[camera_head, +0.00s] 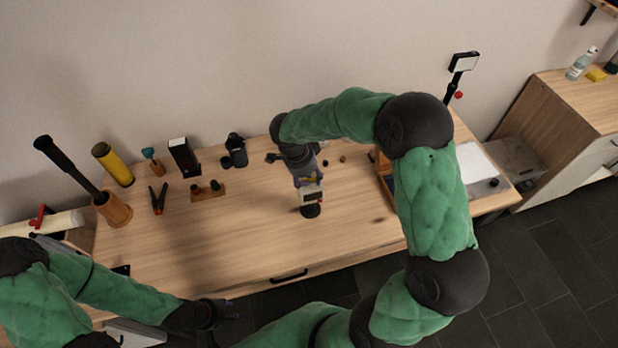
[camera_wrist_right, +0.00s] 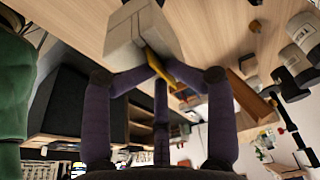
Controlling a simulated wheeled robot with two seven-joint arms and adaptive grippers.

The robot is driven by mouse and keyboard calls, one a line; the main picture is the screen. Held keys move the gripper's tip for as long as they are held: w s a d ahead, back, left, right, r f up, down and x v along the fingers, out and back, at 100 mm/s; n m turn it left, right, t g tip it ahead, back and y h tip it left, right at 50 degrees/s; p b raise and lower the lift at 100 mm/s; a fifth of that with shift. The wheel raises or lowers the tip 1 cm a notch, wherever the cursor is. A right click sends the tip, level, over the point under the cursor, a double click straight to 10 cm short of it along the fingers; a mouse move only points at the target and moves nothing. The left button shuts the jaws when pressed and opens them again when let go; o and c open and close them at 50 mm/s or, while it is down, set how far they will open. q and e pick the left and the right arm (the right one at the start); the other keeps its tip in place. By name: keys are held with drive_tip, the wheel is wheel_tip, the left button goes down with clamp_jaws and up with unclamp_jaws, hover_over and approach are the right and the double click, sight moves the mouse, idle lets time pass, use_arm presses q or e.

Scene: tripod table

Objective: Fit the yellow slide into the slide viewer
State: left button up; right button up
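The pale slide viewer (camera_head: 312,197) stands on a dark round base (camera_head: 310,211) near the middle of the wooden table. It fills the upper middle of the right wrist view (camera_wrist_right: 143,35). My right gripper (camera_head: 309,180) points down at the viewer. In the right wrist view its purple fingers (camera_wrist_right: 160,78) are shut on the yellow slide (camera_wrist_right: 167,70), whose end is right at the viewer's edge. I cannot tell whether the slide is inside a slot. My left gripper (camera_head: 222,312) is low, by the table's front edge, and its fingers are too dark to read.
A wooden holder (camera_head: 207,193), a clamp (camera_head: 159,198), a black box (camera_head: 184,157) and a wooden cup (camera_head: 114,210) stand to the left on the table. An open-topped wooden tray (camera_head: 384,177) lies right, partly behind my right arm. The table front around the viewer is clear.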

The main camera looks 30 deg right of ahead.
drive_tip(key=shift+s+a+f, duration=0.2)
drive_tip(key=shift+s+f, duration=0.1)
drive_tip(key=shift+f, duration=0.1)
drive_tip(key=shift+r+p, duration=0.4)
drive_tip(key=shift+p, duration=0.2)
drive_tip(key=p+v, duration=0.2)
drive_tip(key=v, duration=1.1)
drive_tip(key=shift+w+d, duration=0.25)
drive_tip(key=shift+w, duration=0.1)
drive_tip(key=shift+s, duration=0.1)
